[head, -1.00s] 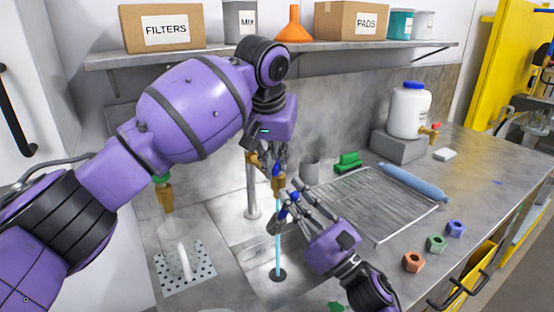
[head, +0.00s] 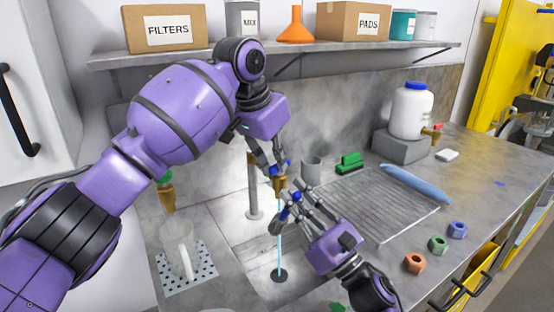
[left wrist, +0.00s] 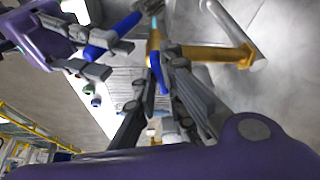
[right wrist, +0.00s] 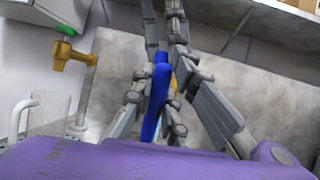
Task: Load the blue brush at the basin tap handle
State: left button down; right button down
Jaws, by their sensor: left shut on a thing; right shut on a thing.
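The blue brush (head: 284,214) is in my right gripper (head: 291,206), which is shut on its blue handle. The handle stands between the fingers in the right wrist view (right wrist: 156,100) and shows in the left wrist view (left wrist: 104,44). The brush's grey head (head: 275,228) is low, close beside the water stream (head: 279,245); I cannot tell whether it touches. My left gripper (head: 277,170) is shut on the blue tap handle (left wrist: 160,75), above the brass basin tap (left wrist: 210,52). Fingers hide part of the handle. Water runs from the tap to the drain (head: 279,276).
A second brass tap (head: 167,198) hangs at the left over a perforated plate (head: 200,275). Several coloured nuts lie near the front edge. A shelf (head: 345,58) runs above.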

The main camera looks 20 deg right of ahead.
pick_arm(q)
jog(key=c, duration=1.8)
grip_release()
jog(key=v, duration=1.2)
jog(key=shift+r, duration=0.1)
jog(key=shift+d, duration=0.1)
